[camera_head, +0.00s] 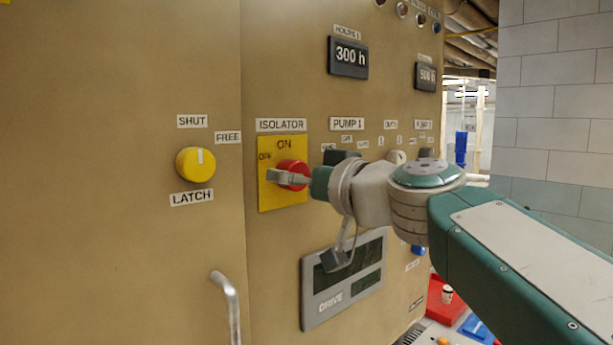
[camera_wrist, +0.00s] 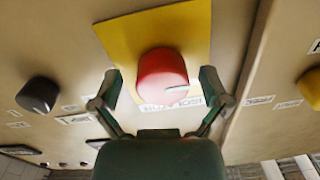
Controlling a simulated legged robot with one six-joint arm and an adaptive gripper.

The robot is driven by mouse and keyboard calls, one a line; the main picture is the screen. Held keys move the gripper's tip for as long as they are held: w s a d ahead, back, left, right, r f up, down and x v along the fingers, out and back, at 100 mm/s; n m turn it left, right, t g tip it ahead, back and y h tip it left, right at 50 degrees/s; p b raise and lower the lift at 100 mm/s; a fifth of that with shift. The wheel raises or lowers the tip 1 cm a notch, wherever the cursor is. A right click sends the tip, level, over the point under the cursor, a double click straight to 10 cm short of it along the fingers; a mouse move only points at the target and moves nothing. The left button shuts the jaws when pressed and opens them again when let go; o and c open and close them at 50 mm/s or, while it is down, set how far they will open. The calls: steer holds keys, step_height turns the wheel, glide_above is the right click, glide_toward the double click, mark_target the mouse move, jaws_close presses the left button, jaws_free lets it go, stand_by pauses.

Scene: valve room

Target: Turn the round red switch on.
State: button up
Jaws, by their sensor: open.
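The round red switch (camera_head: 294,168) sits on a yellow plate (camera_head: 268,200) marked ON at the top and OFF at the left, under the ISOLATOR label. In the wrist view the red switch (camera_wrist: 162,70) is between the two spread fingers of my gripper (camera_wrist: 160,88), with a visible gap on each side. Its white mark points right there, toward the side of the yellow LATCH knob, which is the OFF side. In the head view my gripper (camera_head: 288,179) is in front of the switch and hides part of it. The gripper is open and empty.
A yellow SHUT/LATCH knob (camera_head: 196,164) is left of the plate. A metal handle (camera_head: 228,300) sticks out below. Dark and pale knobs under PUMP labels are to the right, partly behind my arm. A DRIVE panel (camera_head: 312,308) is below.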

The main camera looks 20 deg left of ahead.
steer(key=shift+a, duration=0.25)
steer(key=shift+d, duration=0.1)
steer(key=c, duration=1.1)
steer(key=shift+c, duration=0.2)
steer(key=shift+m, duration=0.3)
steer(key=m, duration=1.4)
steer(key=shift+f+m+t, duration=0.15)
steer(key=shift+m+t, duration=0.25)
steer(key=shift+m, duration=1.4)
